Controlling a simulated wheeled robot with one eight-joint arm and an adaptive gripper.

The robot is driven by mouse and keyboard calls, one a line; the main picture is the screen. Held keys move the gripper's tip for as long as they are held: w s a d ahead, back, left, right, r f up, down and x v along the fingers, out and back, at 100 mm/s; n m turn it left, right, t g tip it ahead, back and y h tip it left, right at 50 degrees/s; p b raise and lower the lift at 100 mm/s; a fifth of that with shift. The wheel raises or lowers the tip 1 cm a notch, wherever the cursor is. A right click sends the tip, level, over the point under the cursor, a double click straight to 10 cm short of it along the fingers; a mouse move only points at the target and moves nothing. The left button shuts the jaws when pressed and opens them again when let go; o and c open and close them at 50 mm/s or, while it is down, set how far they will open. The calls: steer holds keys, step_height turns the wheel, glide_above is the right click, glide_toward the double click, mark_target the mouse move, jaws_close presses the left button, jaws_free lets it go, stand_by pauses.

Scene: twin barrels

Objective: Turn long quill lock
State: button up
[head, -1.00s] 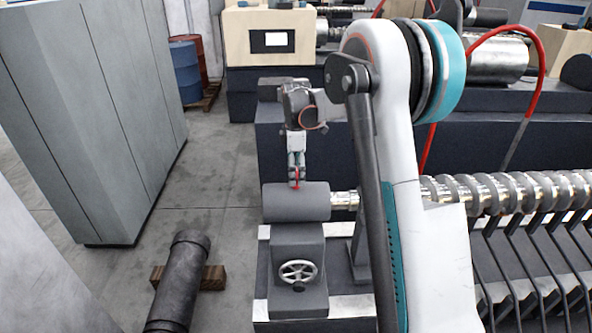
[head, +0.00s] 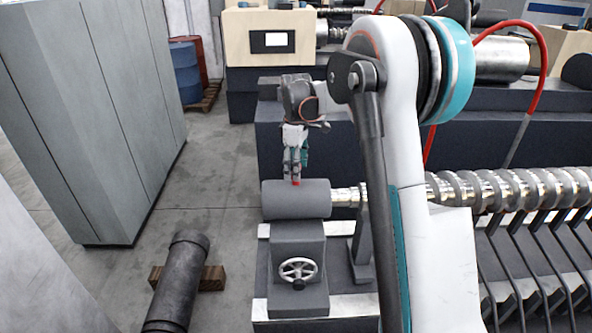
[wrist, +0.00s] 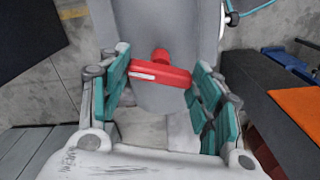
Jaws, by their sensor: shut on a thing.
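The quill lock is a red lever (wrist: 160,74) with a round red hub, on top of the grey tailstock cylinder (head: 296,199). In the head view only a small red bit of the lever (head: 296,183) shows under the fingers. My gripper (wrist: 158,95) is shut on the lever, with a teal finger pad at each end of it. In the head view my gripper (head: 296,178) points down onto the top of the cylinder.
A long ribbed screw (head: 520,190) runs to the right. A grey cabinet (head: 90,120) stands left, and a dark pipe (head: 180,280) lies on wood on the floor.

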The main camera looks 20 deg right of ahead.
steer(key=m+b, duration=0.1)
steer(key=m, duration=0.2)
steer(key=shift+f+m+b, duration=0.15)
steer(key=shift+m+b, duration=0.25)
steer(key=m+b, duration=0.1)
steer(key=m, duration=0.2)
steer(key=shift+m, duration=0.3)
steer(key=m+b, duration=0.2)
steer(key=m, duration=0.4)
steer(key=shift+m, duration=0.3)
steer(key=o, duration=1.1)
steer(key=shift+c, duration=0.2)
steer(key=shift+r, duration=0.2)
step_height(320, 180, up, 12)
steer(key=shift+f, duration=0.1)
